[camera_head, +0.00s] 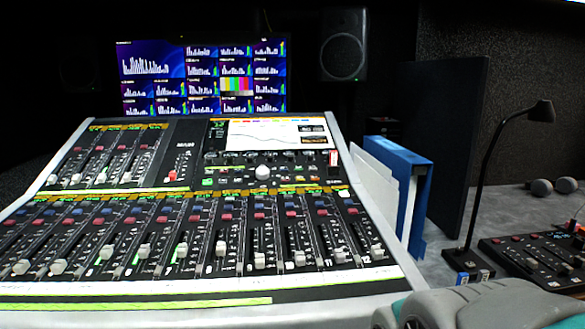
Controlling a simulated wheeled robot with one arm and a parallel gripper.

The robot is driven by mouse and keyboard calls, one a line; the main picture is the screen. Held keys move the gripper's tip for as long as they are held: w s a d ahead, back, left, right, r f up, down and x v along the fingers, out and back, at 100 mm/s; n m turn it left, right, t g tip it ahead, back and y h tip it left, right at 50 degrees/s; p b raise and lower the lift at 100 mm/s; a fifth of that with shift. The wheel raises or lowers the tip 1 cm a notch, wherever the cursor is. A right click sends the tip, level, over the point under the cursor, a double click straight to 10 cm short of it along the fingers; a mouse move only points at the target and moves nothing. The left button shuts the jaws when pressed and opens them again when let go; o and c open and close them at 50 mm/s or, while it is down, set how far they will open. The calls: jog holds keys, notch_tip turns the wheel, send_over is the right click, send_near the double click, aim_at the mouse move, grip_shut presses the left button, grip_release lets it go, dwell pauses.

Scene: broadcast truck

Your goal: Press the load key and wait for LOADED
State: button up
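A large mixing console (371,280) fills the left and middle, with rows of faders, small coloured buttons and a light screen (272,133) on its upper right. The screen shows a curve and small panels. I cannot read a load key label among the console's small keys (262,157), and I cannot make out the word LOADED anywhere. A smaller control panel (540,258) with faders and red buttons lies at the right; its labels are also too small to read. My gripper is not in view. Grey and teal rounded parts, apparently my arm (490,303), show at the bottom right.
A wall monitor (200,77) with level graphs stands behind the console, with a speaker (343,45) beside it. A blue binder (402,172) stands at the console's right edge. A black desk lamp (483,165) rises near the small panel. Grey desk between them is partly clear.

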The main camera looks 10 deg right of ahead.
grip_shut()
dwell(1.2)
